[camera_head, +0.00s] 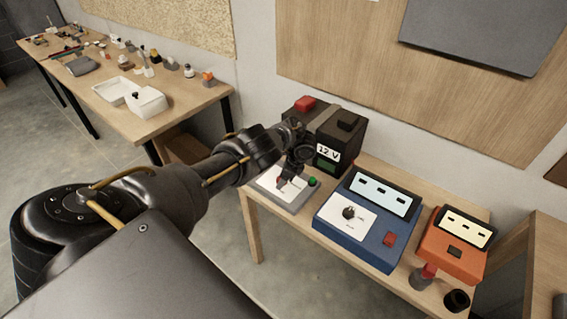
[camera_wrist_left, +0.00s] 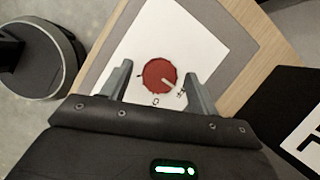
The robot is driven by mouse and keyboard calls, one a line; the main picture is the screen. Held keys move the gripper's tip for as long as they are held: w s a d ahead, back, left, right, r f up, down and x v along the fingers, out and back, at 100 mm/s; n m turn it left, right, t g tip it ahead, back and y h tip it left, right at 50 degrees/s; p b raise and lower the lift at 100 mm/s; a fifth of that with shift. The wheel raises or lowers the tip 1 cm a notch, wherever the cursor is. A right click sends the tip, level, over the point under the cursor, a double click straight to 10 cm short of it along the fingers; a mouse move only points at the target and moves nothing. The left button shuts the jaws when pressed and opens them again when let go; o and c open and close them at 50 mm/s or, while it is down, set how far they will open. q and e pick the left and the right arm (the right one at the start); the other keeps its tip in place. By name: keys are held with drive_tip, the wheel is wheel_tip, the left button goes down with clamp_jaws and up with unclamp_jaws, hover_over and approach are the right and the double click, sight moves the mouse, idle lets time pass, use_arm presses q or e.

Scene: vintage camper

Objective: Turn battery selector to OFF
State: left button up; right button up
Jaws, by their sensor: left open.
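The battery selector is a round red knob (camera_wrist_left: 159,75) on a white plate (camera_wrist_left: 185,40) in the left wrist view. A pale pointer on the knob points to the lower right, towards small marks too small to read surely. In the head view the plate (camera_head: 271,181) lies on a low grey box, and my gripper hides most of the knob. My left gripper (camera_wrist_left: 158,70) is open, with one finger on each side of the knob; I cannot tell whether they touch it. It also shows over the box in the head view (camera_head: 290,172). My right gripper is not in view.
A dark 12 V battery (camera_head: 343,135) stands behind the selector box. A blue device (camera_head: 325,213) and an orange device (camera_head: 450,245) stand to the right on the wooden bench (camera_head: 375,168). A second table (camera_head: 185,98) with several small items stands at back left.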

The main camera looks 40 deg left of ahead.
use_arm(q)
drive_tip(key=p+v, duration=0.2)
drive_tip(key=v, duration=0.8)
drive_tip(key=shift+d+r, duration=0.2)
drive_tip(key=shift+r, duration=0.15)
drive_tip(key=shift+w, duration=0.1)
